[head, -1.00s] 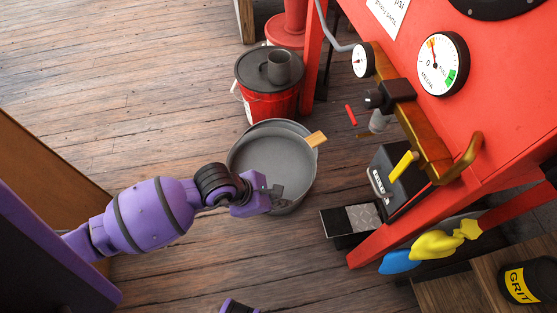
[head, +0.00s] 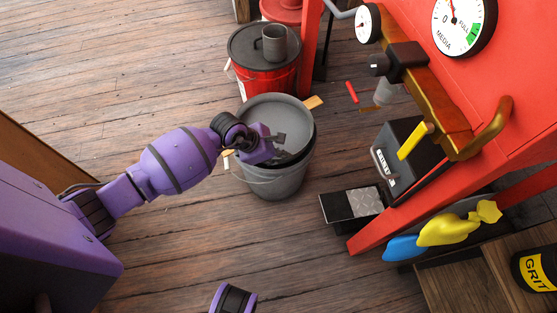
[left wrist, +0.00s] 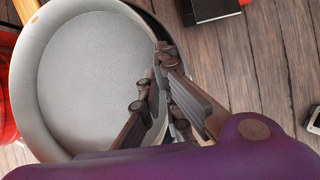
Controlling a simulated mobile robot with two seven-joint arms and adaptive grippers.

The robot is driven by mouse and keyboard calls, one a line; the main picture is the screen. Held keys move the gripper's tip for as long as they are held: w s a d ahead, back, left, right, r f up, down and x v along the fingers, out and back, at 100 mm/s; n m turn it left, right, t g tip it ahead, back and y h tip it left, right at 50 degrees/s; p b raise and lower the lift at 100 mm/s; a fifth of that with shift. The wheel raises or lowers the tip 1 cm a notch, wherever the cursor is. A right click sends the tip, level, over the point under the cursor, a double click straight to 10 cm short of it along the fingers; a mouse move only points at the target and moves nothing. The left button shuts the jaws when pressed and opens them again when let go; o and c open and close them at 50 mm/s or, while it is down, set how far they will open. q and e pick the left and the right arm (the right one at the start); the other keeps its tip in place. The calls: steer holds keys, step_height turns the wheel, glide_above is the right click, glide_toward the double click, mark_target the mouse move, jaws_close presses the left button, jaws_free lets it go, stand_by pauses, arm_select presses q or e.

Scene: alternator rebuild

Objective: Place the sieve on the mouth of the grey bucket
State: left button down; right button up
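The sieve (head: 272,118) is a round grey pan with a pale wooden handle at its right. It lies over the mouth of the grey bucket (head: 275,185), shifted toward the back, with a dark gap at the near right side. I cannot tell whether it rests on the rim or hangs just above. My left gripper (head: 279,146) is at the sieve's near edge. In the left wrist view the fingers (left wrist: 165,88) are closed on the rim of the sieve (left wrist: 95,75), and the dark bucket edge shows beside it. My right gripper is out of view.
A red bucket (head: 268,78) with a dark lid and a grey cup (head: 274,43) stands behind. A red cabinet (head: 520,90) with gauges and a black foot pedal (head: 352,205) are at the right. The wooden floor at left is clear.

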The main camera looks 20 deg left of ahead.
arm_select(q)
step_height(320, 180, down, 3)
steer(key=shift+s+d+r+b, duration=0.1)
steer(key=shift+s+b, duration=0.05)
steer(key=shift+b, duration=0.3)
steer(key=c, duration=2)
jaws_free()
steer(key=shift+s, duration=0.1)
steer(key=shift+p+v, duration=2.1)
steer(key=shift+v, duration=3.9)
